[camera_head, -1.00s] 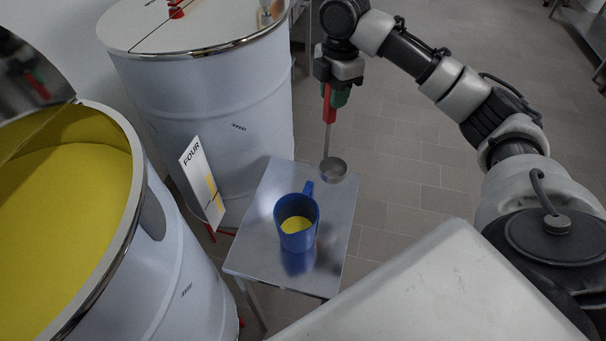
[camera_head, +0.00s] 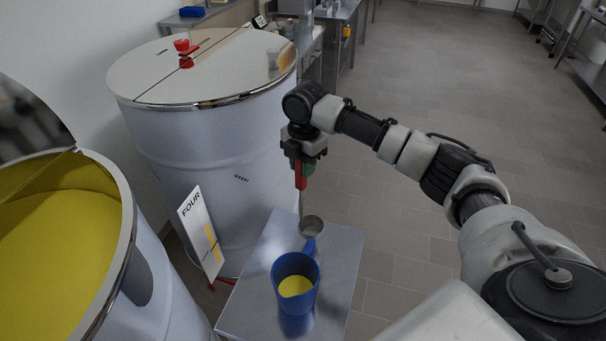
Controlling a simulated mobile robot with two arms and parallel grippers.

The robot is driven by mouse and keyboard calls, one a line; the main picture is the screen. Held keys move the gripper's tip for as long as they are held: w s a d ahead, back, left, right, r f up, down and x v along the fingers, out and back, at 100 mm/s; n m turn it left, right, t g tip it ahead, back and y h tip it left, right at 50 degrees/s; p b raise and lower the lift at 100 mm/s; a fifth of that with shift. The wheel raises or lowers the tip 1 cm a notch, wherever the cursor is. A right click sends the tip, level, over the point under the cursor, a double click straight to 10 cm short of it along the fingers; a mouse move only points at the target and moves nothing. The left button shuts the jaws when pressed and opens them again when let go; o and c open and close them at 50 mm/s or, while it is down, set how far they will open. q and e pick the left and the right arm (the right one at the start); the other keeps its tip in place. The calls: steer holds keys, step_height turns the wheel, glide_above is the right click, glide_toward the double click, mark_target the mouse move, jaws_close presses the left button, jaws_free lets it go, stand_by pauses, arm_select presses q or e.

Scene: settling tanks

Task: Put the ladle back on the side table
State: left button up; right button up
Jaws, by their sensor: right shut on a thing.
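The ladle (camera_head: 312,228) has a red handle and a small steel cup. My right gripper (camera_head: 304,165) is shut on its handle and holds it upright, cup down. The cup shows over the far end of the side table (camera_head: 341,262), just behind the blue jug's handle; I cannot tell whether it touches the table top. The blue jug (camera_head: 295,284) stands on the side table with yellow liquid in it. My left gripper is not in view.
An open tank (camera_head: 60,240) of yellow liquid stands at the left. A closed tank (camera_head: 200,130) with a lid stands behind the table. A sign reading FOUR (camera_head: 200,232) leans between them. The table's right part is bare.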

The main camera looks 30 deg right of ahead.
steer(key=shift+f, duration=0.4)
step_height(320, 180, down, 2)
steer(key=shift+f+p, duration=0.2)
steer(key=shift+p, duration=0.45)
steer(key=shift+f, duration=0.45)
steer(key=o, duration=0.9)
steer(key=shift+f, duration=0.1)
